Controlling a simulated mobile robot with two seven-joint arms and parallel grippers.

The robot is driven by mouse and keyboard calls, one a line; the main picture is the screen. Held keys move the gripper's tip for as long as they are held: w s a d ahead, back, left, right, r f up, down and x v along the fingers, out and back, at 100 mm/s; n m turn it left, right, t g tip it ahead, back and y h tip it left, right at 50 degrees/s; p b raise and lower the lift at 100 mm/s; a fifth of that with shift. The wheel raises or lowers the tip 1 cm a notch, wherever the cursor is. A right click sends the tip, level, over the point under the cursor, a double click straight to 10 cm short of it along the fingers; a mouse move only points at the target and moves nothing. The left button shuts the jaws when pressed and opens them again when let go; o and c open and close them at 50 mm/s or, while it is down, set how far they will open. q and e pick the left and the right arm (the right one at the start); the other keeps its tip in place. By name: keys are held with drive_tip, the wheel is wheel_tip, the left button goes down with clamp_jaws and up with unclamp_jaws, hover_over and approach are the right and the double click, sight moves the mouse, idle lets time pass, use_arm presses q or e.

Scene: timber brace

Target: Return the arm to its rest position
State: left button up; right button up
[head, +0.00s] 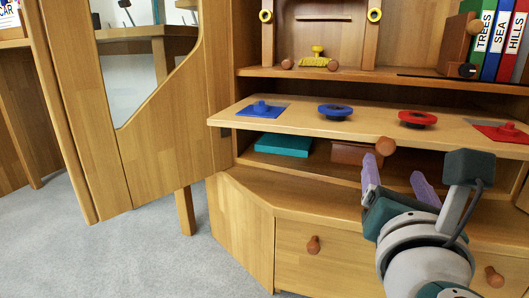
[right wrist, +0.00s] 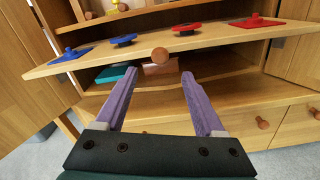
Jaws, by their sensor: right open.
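My right gripper (head: 395,173) is open in the head view, in front of the wooden cabinet, with two purple fingers apart. In the right wrist view the fingers (right wrist: 159,75) have nothing between them. A round wooden knob (head: 385,146) on the front edge of the pull-out board (head: 290,116) is just beyond the fingertips; it also shows in the right wrist view (right wrist: 160,54). I cannot tell the exact gap between knob and fingers. My left gripper is not in view.
On the board are a blue knobbed plate (head: 262,109), a blue disc (head: 335,111), a red disc (head: 417,118) and a red knobbed plate (head: 505,132). Below lie a teal block (head: 283,145) and drawers with knobs (head: 314,244). Books (head: 485,40) stand upper right. Carpet (head: 130,260) is clear at left.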

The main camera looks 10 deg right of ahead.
drive_tip(key=a+r+n+t+y, duration=0.4)
drive_tip(key=a+n+y, duration=0.5)
drive_tip(key=n, duration=0.8)
drive_tip(key=s+a+f+n+g+y, duration=0.4)
drive_tip(key=a+f+n+g+y, duration=0.15)
drive_tip(key=n, duration=0.85)
drive_tip(key=s+d+f+n+g+h, duration=0.2)
drive_tip(key=s+d+f+n+g, duration=0.25)
drive_tip(key=s+n, duration=0.4)
drive_tip(key=s+d+f+n+g+h, duration=0.3)
drive_tip(key=s+f+n+g, duration=0.3)
drive_tip(key=s, duration=0.3)
wheel_tip(320, 180, up, 101)
drive_tip(key=n+p, duration=0.2)
drive_tip(key=p, duration=9.8)
drive_tip(key=shift+s+d+p, duration=0.2)
drive_tip(key=shift+s+p, duration=0.2)
